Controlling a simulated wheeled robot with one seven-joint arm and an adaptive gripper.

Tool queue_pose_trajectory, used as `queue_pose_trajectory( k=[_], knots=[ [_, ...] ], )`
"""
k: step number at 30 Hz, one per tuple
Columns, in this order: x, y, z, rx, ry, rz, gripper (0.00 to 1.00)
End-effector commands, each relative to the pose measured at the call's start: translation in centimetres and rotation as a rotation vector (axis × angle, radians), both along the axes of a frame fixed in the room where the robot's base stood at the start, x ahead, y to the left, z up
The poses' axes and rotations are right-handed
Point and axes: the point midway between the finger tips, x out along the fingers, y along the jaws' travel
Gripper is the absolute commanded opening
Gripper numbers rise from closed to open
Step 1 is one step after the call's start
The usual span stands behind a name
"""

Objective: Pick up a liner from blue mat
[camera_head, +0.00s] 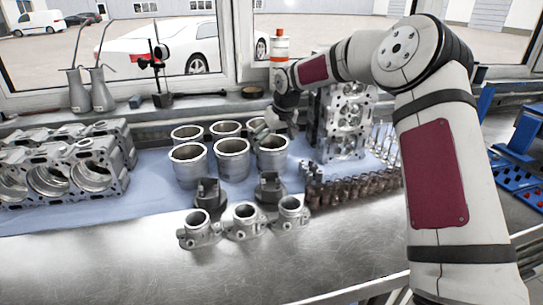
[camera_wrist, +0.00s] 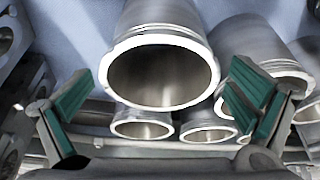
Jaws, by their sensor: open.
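Several silver cylinder liners stand upright in two rows on the blue mat (camera_head: 150,190) in the head view. They include a front-left liner (camera_head: 188,167), a front-middle liner (camera_head: 232,163) and a front-right liner (camera_head: 272,160). My gripper (camera_head: 272,128) is above and close to the front-right liner, partly hiding the back row there. In the wrist view my gripper (camera_wrist: 162,75) is open, its green-padded fingers on either side of a large liner (camera_wrist: 165,25), with nothing gripped. A second liner (camera_wrist: 268,50) stands close by, partly behind the right finger.
Engine blocks (camera_head: 65,160) stand at left. A cylinder head (camera_head: 343,120) stands close right of my gripper, with a row of small brown parts (camera_head: 350,190) before it. Dark pistons (camera_head: 208,193) and flanged housings (camera_head: 245,222) sit in front. The metal bench front (camera_head: 150,260) is clear.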

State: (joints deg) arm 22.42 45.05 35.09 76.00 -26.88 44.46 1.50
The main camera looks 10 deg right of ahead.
Motion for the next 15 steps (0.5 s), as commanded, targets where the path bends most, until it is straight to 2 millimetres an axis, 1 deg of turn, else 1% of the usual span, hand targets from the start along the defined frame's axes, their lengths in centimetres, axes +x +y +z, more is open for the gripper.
queue_pose_trajectory(
  k=[2,10,15],
  knots=[
    [0.1,0.0,-0.5,0.001,0.001,-0.001,1.0],
    [1.3,0.3,-4.0,0.002,0.003,-0.001,1.0],
    [1.7,0.4,-4.9,0.001,0.001,0.0,1.0]
  ],
)
